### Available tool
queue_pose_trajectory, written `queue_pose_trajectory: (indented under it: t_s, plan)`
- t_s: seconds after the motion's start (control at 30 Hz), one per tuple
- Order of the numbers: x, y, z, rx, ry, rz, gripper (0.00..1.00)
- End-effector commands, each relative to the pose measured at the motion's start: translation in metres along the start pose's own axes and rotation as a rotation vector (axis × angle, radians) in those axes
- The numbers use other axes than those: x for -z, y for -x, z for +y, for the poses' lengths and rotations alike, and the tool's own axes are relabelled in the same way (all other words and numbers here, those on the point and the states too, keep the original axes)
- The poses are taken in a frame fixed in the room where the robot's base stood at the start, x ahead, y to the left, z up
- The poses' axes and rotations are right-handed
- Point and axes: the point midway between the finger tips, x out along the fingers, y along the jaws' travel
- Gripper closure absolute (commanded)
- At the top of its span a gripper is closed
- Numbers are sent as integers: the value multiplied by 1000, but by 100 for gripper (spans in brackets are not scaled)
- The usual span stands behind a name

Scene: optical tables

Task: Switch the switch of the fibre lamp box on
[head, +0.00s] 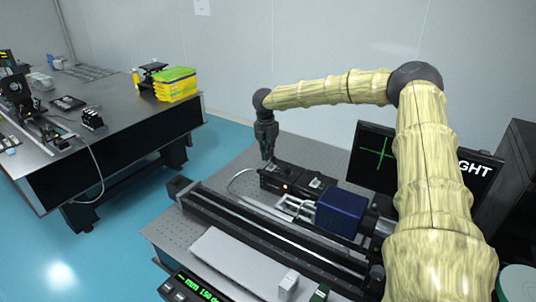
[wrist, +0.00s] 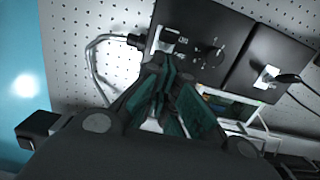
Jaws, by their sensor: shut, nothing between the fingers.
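A black box (head: 275,181), which looks like the fibre lamp box, sits on the perforated optical table, with a small orange light on its near side. In the wrist view the box (wrist: 213,25) shows a pale fitting and small dark controls on the face towards me. I cannot tell which is the switch or how it is set. My gripper (head: 268,158) points down just above the box's left end. In the wrist view my gripper (wrist: 167,66) is shut and empty, its fingertips close to the pale fitting. I cannot tell whether they touch.
A second black box (wrist: 265,55) with a plugged cable stands to the right. A pale bent cable (wrist: 92,62) leaves the lamp box's left side. A blue box (head: 341,211), a long black rail (head: 250,222) and a monitor (head: 371,160) stand nearby. Another table (head: 120,100) is at left.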

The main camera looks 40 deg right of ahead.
Motion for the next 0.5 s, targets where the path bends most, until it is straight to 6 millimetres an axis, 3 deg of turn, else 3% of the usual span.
queue_pose_trajectory:
  t_s: [0.3, 0.5]
  plan:
    - [2, 1, 0, 0, 1, 0, 100]
    - [19, 15, 6, -1, 8, 0, 100]
